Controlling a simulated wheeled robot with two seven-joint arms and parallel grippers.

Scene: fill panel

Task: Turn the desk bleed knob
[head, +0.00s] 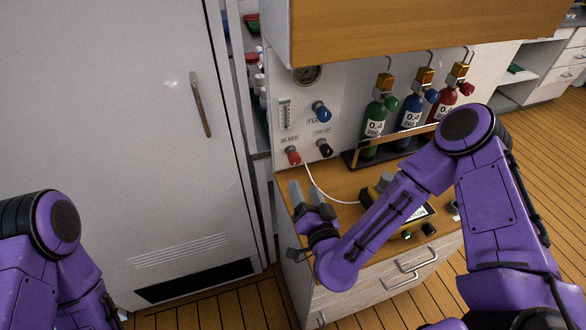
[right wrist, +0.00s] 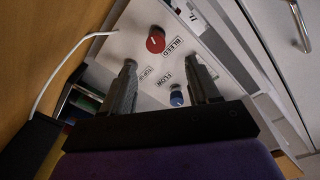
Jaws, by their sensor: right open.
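The bleed knob (head: 293,156) is a small red knob at the lower left of the white panel (head: 340,100), with its label above it. It also shows in the right wrist view (right wrist: 156,40), ahead of and between the fingers. My right gripper (head: 308,192) is open and empty, below and in front of the red knob, apart from it. The fingers show in the right wrist view (right wrist: 158,82), one to each side. My left arm is at the left edge of the head view; its gripper is not visible.
A blue flow knob (head: 321,111) and a black top-up knob (head: 325,148) are near the red knob. Green, blue and red bottles (head: 410,118) stand in a rack to the right. A white hose (head: 325,192) and a yellow device (head: 412,212) are on the desk. An overhead cabinet (head: 420,25) hangs above.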

